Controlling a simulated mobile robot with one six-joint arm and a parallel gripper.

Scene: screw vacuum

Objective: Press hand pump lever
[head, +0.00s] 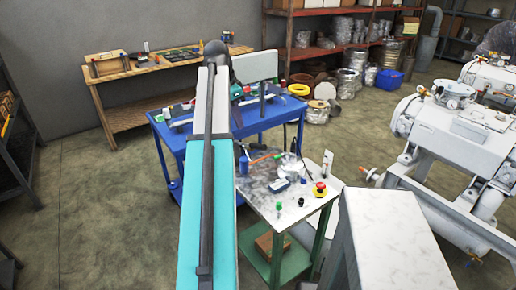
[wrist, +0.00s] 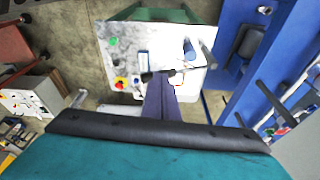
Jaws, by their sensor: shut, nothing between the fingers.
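My gripper (wrist: 161,86) shows in the wrist view as two dark blue-purple fingers, shut together with nothing between them. The fingertips overlap a short black bar (wrist: 150,76) in the picture, and I cannot tell whether they touch it. This bar may be the hand pump lever. In the head view, my teal and white arm hides the gripper. There, an orange-red rod (head: 265,156) lies beside a small, pale, cluttered assembly (head: 291,168) on the worktable (head: 262,195). I cannot tell from this view which part is the lever.
A red button on a yellow base (head: 320,188) sits at the worktable's right corner. A blue upright cylinder (head: 243,164) stands near its left side. A blue cart (head: 174,140) stands close behind. A large white machine (head: 450,140) is on the right. Open floor lies left.

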